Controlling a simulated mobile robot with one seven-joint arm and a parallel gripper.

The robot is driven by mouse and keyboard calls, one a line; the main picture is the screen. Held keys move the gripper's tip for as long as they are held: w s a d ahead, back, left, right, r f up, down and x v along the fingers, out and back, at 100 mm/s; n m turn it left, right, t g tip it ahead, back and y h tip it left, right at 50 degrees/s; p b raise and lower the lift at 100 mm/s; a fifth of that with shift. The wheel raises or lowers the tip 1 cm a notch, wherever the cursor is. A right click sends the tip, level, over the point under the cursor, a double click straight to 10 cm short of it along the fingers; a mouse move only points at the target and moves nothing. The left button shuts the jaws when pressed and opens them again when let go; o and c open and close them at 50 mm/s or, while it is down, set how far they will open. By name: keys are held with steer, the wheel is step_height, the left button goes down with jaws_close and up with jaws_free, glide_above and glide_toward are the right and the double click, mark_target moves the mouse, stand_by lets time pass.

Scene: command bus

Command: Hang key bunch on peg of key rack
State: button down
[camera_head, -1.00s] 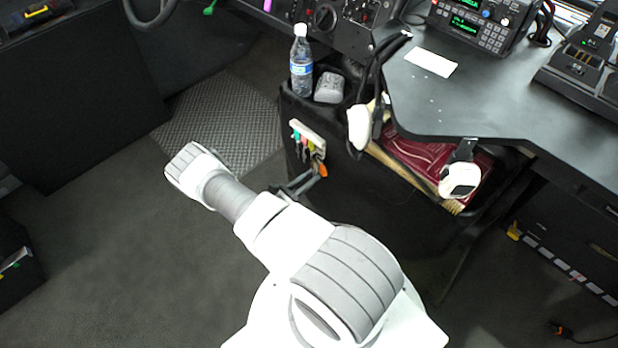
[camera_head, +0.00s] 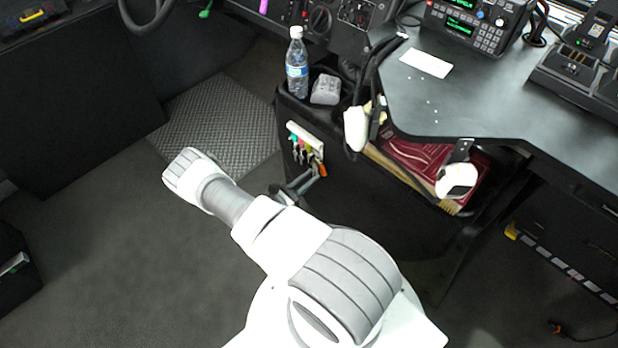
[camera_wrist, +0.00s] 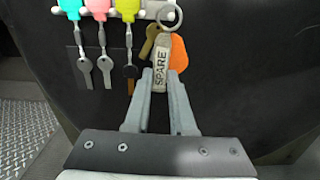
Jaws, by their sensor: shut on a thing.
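The key rack (camera_head: 305,134) is a pale bar on the side of the black cabinet; its rail (camera_wrist: 148,13) runs along the top of the wrist view. The key bunch has a metal ring (camera_wrist: 170,16), a grey SPARE tag (camera_wrist: 161,75), a brass key (camera_wrist: 150,42) and an orange fob (camera_wrist: 179,52). My gripper (camera_wrist: 159,76) is shut on the SPARE tag, with the ring above the fingers. The ring overlaps the right part of the rail; I cannot tell whether it is around a peg. In the head view my gripper (camera_head: 314,172) is just below the rack.
Keys with teal (camera_wrist: 71,8), pink (camera_wrist: 98,8) and yellow-green (camera_wrist: 127,9) fobs hang left of the bunch. A water bottle (camera_head: 297,65) and a grey object (camera_head: 326,88) stand on the cabinet above. A white-and-black item (camera_head: 357,128) hangs to the right.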

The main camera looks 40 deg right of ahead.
steer(key=shift+f, duration=0.15)
steer(key=c, duration=0.7)
jaws_free()
steer(key=shift+s+a, duration=0.1)
steer(key=shift+a, duration=1.3)
steer(key=shift+s+a, duration=0.15)
steer(key=shift+a, duration=1.6)
steer(key=shift+s+a, duration=0.15)
steer(key=shift+a, duration=1.6)
